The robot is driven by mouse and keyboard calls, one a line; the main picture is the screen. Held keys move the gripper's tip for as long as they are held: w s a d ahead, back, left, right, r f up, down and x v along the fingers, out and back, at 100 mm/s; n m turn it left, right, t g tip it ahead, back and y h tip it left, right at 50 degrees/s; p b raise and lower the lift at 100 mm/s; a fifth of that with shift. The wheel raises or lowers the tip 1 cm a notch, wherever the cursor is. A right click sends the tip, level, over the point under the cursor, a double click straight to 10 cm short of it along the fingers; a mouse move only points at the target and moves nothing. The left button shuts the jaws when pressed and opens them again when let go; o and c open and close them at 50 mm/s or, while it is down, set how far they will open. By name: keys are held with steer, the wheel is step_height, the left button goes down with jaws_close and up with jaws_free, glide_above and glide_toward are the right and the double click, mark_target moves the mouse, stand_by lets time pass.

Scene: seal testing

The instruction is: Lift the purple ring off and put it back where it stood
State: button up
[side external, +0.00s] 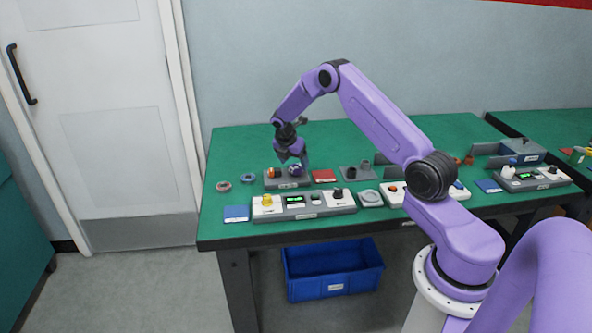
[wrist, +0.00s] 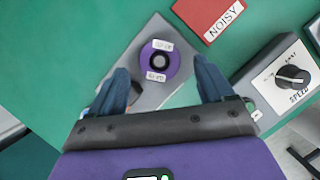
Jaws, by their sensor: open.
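In the side view the ring (side external: 296,170) is small and partly covered, on the same block (side external: 290,184). My gripper (wrist: 161,70) is open, with its two blue fingers apart, one toward each side of the ring and nothing between them in grip. In the side view my gripper (side external: 291,158) hangs just above the ring. The exact height gap cannot be told.
An orange part (side external: 276,173) sits left of the ring. A red card (side external: 324,176) marked NOISY lies to the right. A control box (side external: 303,205) with knobs stands in front, and a blue card (side external: 236,213) lies at front left. The green table behind is clear.

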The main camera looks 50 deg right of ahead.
steer(key=shift+x, duration=1.15)
steer(key=c, duration=1.2)
steer(key=shift+c, duration=0.9)
steer(key=shift+r, duration=0.15)
